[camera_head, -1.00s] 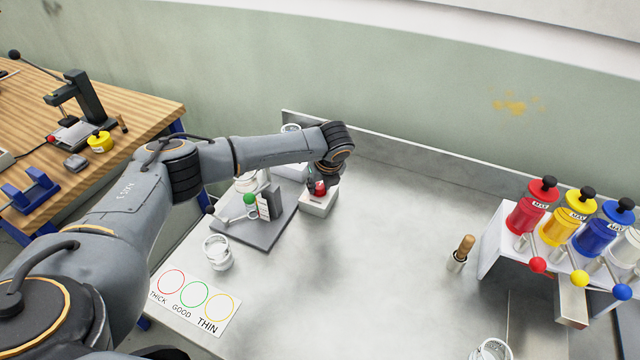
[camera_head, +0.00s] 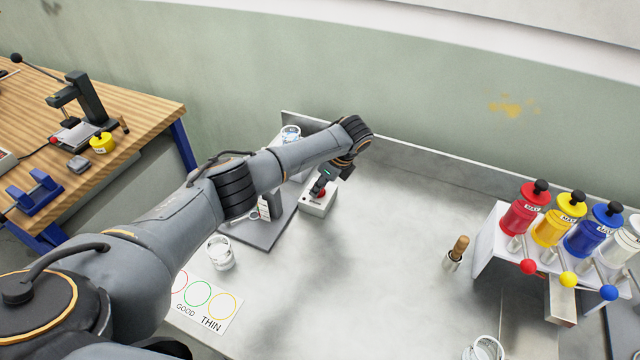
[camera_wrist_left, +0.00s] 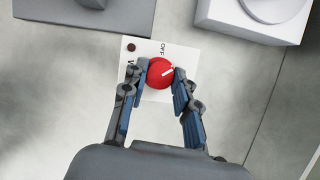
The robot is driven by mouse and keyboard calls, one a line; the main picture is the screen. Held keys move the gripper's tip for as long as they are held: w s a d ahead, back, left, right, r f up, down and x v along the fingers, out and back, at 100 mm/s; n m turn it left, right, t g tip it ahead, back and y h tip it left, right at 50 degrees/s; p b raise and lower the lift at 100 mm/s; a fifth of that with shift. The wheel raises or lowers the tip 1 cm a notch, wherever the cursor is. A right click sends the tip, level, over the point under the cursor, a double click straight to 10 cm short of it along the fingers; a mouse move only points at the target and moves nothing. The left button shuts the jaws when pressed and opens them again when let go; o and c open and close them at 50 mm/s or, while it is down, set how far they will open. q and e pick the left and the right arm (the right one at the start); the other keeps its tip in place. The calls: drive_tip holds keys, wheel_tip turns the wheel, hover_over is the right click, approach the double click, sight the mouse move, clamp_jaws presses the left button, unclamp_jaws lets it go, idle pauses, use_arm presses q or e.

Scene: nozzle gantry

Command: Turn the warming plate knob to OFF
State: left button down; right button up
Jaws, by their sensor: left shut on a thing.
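The red warming plate knob (camera_head: 319,189) sits on top of a small white control box (camera_head: 318,206) at the back left of the steel bench. In the left wrist view the knob (camera_wrist_left: 160,73) lies between the fingertips of my left gripper (camera_wrist_left: 160,76), which is shut on it. Its white pointer mark points right and slightly up in that view. The printed word OFF stands above the knob on the box's face (camera_wrist_left: 182,52); another label at the left is partly hidden by a finger. My right gripper is not in view.
A grey stand (camera_head: 262,234) is left of the box, with a glass jar (camera_head: 220,254) in front. A wooden-handled tool (camera_head: 455,252) stands in a cup at the right. Coloured dispensers (camera_head: 526,208) fill the right side. The bench middle is clear.

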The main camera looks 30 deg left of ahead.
use_arm(q)
drive_tip(key=n, duration=0.1)
drive_tip(key=n+g+b, duration=0.1)
drive_tip(key=n, duration=0.1)
drive_tip(key=shift+w+f+b, duration=0.1)
drive_tip(key=shift+f+b, duration=0.15)
drive_tip(key=shift+b, duration=0.05)
drive_tip(key=n+g+b, duration=0.1)
drive_tip(key=n+b, duration=0.2)
drive_tip(key=b, duration=0.2)
drive_tip(key=n+g+h+b, duration=0.1)
drive_tip(key=n+b, duration=0.2)
drive_tip(key=b, duration=0.2)
drive_tip(key=shift+w+a+f+b, duration=0.1)
drive_tip(key=shift+w+b, duration=0.05)
drive_tip(key=shift+b, duration=0.2)
drive_tip(key=shift+r+n+g+b, duration=0.3)
drive_tip(key=shift+n+b, duration=0.4)
drive_tip(key=shift+b, duration=0.45)
drive_tip(key=c, duration=1)
unclamp_jaws()
drive_tip(key=shift+r+h, duration=0.15)
drive_tip(key=shift+h, duration=0.15)
wheel_tip(320, 180, up, 10)
drive_tip(key=shift+f, duration=0.1)
